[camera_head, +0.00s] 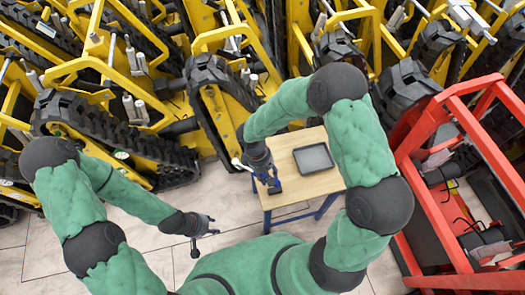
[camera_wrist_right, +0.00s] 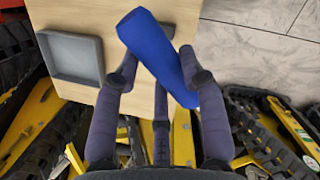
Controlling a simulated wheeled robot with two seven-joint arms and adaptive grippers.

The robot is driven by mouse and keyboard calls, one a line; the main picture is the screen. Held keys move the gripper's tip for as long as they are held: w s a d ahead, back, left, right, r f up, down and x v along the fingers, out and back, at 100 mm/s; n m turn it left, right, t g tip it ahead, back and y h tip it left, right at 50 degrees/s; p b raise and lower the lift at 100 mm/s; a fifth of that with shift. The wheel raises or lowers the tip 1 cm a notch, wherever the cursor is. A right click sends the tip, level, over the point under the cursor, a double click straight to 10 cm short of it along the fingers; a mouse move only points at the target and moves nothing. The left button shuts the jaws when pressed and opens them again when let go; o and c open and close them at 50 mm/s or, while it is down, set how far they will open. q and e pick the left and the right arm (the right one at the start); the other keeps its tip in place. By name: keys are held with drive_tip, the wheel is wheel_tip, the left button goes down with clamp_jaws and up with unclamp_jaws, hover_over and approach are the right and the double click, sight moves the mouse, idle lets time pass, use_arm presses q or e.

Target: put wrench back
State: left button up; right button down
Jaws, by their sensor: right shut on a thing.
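My right gripper (camera_head: 268,181) is above the left part of a small wooden table. In the right wrist view its fingers (camera_wrist_right: 160,75) are closed around a thick blue handle (camera_wrist_right: 150,42), which lies slantwise between them; I take this to be the wrench. In the head view a small pale metal piece (camera_head: 238,163) shows just left of this gripper, perhaps the wrench's other end. A grey shallow tray (camera_head: 329,165) lies on the table, right of the gripper, and looks empty. My left gripper (camera_head: 203,234) is open and empty over the floor, left of the table.
The wooden table top (camera_head: 312,187) has bare room around the tray. Yellow tracked carriers (camera_head: 225,110) stand packed behind the table. A red frame machine (camera_head: 440,190) stands close on the right. Pale tiled floor (camera_head: 110,240) is free at the left.

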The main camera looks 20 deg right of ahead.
drive_tip(key=w+a+m+t+y, duration=0.2)
drive_tip(key=a+m+y, duration=0.2)
drive_tip(key=a+m, duration=0.4)
drive_tip(key=shift+y, duration=0.3)
drive_tip(key=d+f, duration=0.3)
drive_tip(key=d, duration=0.1)
drive_tip(key=w+d+f+b, duration=0.1)
drive_tip(key=d+f, duration=0.1)
drive_tip(key=d, duration=0.2)
drive_tip(key=d+f+b, duration=0.1)
drive_tip(key=d+f, duration=0.2)
drive_tip(key=d, duration=0.1)
drive_tip(key=shift+w+f, duration=0.3)
drive_tip(key=shift+f, duration=0.05)
drive_tip(key=shift+d+f, duration=0.1)
drive_tip(key=shift+f, duration=0.1)
drive_tip(key=shift+d+f+b, duration=0.15)
drive_tip(key=shift+f+b, duration=0.4)
drive_tip(key=shift+f, duration=0.35)
drive_tip(key=shift+d+f+b, duration=0.1)
drive_tip(key=shift+f+b, duration=0.4)
drive_tip(key=shift+f, duration=0.5)
drive_tip(key=c, duration=0.7)
unclamp_jaws()
